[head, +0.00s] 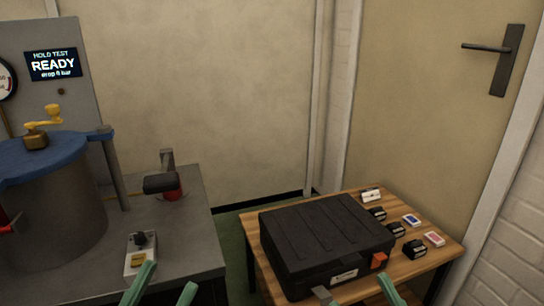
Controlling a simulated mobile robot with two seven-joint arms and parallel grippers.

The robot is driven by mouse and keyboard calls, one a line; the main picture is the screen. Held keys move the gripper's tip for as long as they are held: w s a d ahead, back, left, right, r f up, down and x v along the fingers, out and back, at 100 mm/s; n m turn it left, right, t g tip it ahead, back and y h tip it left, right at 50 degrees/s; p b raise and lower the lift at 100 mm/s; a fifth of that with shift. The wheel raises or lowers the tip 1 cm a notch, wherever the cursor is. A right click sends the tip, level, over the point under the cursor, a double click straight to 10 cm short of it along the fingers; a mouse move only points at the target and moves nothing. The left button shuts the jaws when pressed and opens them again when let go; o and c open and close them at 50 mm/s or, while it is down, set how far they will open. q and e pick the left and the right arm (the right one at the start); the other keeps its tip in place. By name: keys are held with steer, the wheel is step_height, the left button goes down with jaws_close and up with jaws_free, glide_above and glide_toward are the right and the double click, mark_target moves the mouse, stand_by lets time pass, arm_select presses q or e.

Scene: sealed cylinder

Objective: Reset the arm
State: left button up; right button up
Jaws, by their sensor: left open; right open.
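My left gripper (168,282) shows at the bottom edge with two green fingers spread apart, nothing between them. One fingertip overlaps the lower part of a small pale box with a dark knob (141,241) in the picture. My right gripper (356,292) shows at the bottom edge, its fingers apart, in front of the black case (325,238). No held object shows in it. Most of both arms is out of frame. A grey cylinder (60,225) with a blue lid (75,151) and a yellow-handled brass valve (37,139) stands at the left, partly cut off.
The grey bench (195,240) carries a black-topped red-based device (160,184). A wooden table (447,250) holds the closed case and several small black blocks and cards. A gap separates bench and table. A door (430,110) stands behind.

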step_height(320, 180, up, 4)
steer(key=p, duration=0.1)
arm_select(q)
steer(key=w+a+f+n+g+y+p, duration=0.3)
steer(key=w+n+y+p, duration=0.5)
steer(key=p, duration=0.9)
arm_select(e)
steer(key=w+d+f+m+g+h, duration=0.35)
steer(key=w+m+h, duration=0.2)
steer(key=h, duration=0.35)
arm_select(q)
steer(key=s+a+f+n+g+y+p, duration=0.2)
steer(key=s+f+g+y+p, duration=0.3)
steer(key=p, duration=1.2)
steer(key=s+f+g, duration=0.4)
steer(key=s, duration=0.1)
steer(key=shift+s+g, duration=0.25)
steer(key=shift+g, duration=0.05)
arm_select(e)
steer(key=s+d+f+m+g+h, duration=0.1)
steer(key=s+f+m+g+h, duration=0.2)
steer(key=s+f+g, duration=0.4)
steer(key=s+m+g, duration=0.1)
steer(key=s, duration=0.1)
steer(key=shift+s+d+f+g+h, duration=0.25)
steer(key=shift+s+f+g+h, duration=0.05)
steer(key=shift+f+g+h, duration=0.1)
